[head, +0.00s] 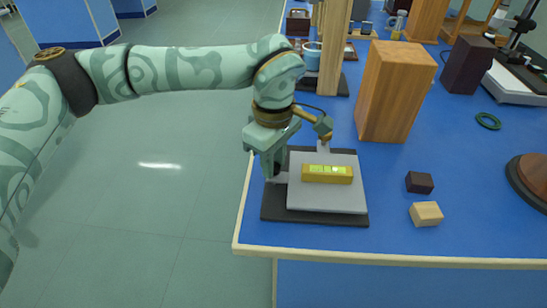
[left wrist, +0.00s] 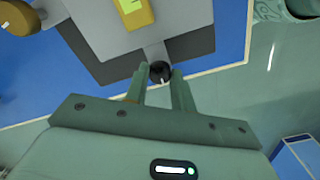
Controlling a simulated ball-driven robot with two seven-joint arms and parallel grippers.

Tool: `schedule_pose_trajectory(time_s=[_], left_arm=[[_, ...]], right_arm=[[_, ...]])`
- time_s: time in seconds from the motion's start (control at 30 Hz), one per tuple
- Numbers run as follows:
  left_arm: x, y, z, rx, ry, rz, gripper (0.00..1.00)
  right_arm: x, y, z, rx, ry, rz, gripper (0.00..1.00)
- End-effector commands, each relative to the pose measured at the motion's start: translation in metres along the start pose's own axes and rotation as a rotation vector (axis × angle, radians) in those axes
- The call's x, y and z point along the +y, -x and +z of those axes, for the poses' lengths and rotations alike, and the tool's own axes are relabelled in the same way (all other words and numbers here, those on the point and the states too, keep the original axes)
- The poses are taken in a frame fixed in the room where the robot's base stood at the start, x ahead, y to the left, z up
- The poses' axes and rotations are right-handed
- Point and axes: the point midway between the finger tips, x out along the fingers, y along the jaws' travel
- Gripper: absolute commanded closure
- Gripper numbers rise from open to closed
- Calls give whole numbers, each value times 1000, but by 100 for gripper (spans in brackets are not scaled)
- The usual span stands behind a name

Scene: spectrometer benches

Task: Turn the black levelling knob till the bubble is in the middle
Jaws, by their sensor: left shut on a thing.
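The black levelling knob (left wrist: 160,72) sits between my left gripper's fingertips at the left edge of the levelling stand; the left wrist view shows a pale mark on it. My left gripper (head: 271,170) is shut on this knob, and its fingers mostly hide it in the head view. The grey plate (head: 326,203) lies over a dark base (head: 315,217). A yellow spirit level (head: 313,174) rests on the plate, with a bright green-yellow vial (head: 328,169). The bubble's exact place is too small to tell. The left wrist view cuts off the level (left wrist: 139,16). My right gripper is out of view.
A brass-coloured knob (head: 323,124) stands at the plate's far side. A tall wooden block (head: 393,92) stands behind. A dark block (head: 419,182) and a light wooden block (head: 426,213) lie to the right. The blue bench's front edge (head: 390,258) is close.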

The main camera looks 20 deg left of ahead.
Motion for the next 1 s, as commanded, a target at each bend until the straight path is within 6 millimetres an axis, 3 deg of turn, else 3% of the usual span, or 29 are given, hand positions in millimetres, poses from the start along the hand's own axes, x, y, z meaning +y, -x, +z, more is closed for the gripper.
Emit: schedule_pose_trajectory(time_s=[0.27,1.0], left_arm=[[-1,7,0,1,151,4,98],[0,7,0,0,847,5,98]], right_arm=[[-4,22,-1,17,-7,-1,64],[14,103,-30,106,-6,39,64]])
